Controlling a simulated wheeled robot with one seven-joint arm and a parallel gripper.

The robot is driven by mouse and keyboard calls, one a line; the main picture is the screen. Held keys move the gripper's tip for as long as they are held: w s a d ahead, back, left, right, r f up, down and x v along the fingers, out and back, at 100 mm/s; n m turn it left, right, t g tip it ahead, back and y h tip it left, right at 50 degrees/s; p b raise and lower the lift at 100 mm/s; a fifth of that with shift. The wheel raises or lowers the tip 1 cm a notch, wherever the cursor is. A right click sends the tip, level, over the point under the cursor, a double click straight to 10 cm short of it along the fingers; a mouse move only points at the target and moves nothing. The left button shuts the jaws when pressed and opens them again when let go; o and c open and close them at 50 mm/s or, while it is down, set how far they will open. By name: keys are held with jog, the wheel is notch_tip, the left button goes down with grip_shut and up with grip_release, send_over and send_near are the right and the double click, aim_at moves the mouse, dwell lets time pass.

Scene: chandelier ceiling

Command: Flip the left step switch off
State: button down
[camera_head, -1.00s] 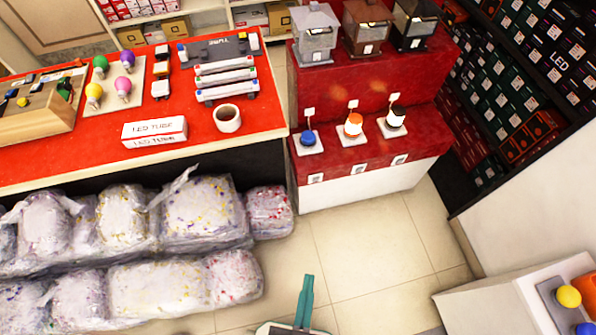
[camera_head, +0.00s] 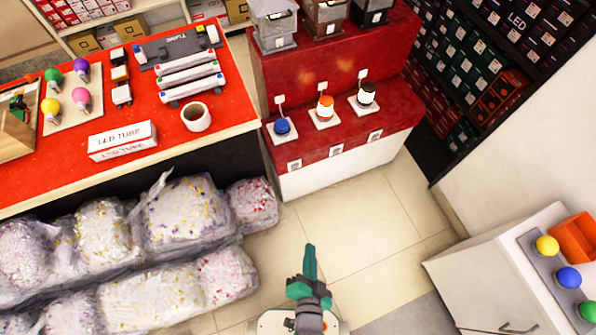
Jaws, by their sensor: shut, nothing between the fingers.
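The left step switch (camera_head: 294,166) is a small white plate on the front edge of the lower red step (camera_head: 300,150). It sits below the blue lamp (camera_head: 282,127). Two similar switches, the middle one (camera_head: 336,150) and the right one (camera_head: 375,136), are further right along the same edge. The switch's rocker position is too small to tell. My gripper (camera_head: 310,248) is at the bottom centre, with its teal fingers together and empty. It appears below the switch in the picture, over the floor, and is apart from the display.
Plastic-wrapped bags (camera_head: 186,222) are piled at the left below the red counter (camera_head: 225,112). A white cabinet (camera_head: 480,275) with coloured bulbs stands at the lower right. Tiled floor (camera_head: 375,215) is clear between them.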

jog(key=w+d+f+m+g, duration=0.2)
jog(key=w+f+m, duration=0.6)
jog(key=f, duration=0.1)
jog(key=w+f+m+y, duration=0.2)
jog(key=w+f+m, duration=0.1)
jog(key=w+m, duration=0.4)
jog(key=w+a+f+m+g+y, duration=0.1)
jog(key=w+f+m+y, duration=0.1)
jog(key=w+m, duration=0.5)
jog(key=w+f, duration=0.1)
jog(key=w, duration=0.3)
jog(key=shift+g+y, duration=0.3)
send_near(295, 167)
jog(key=s+f+x, duration=0.1)
jog(key=x, duration=0.4)
jog(key=shift+w+r, duration=0.25)
jog(key=shift+w, duration=0.5)
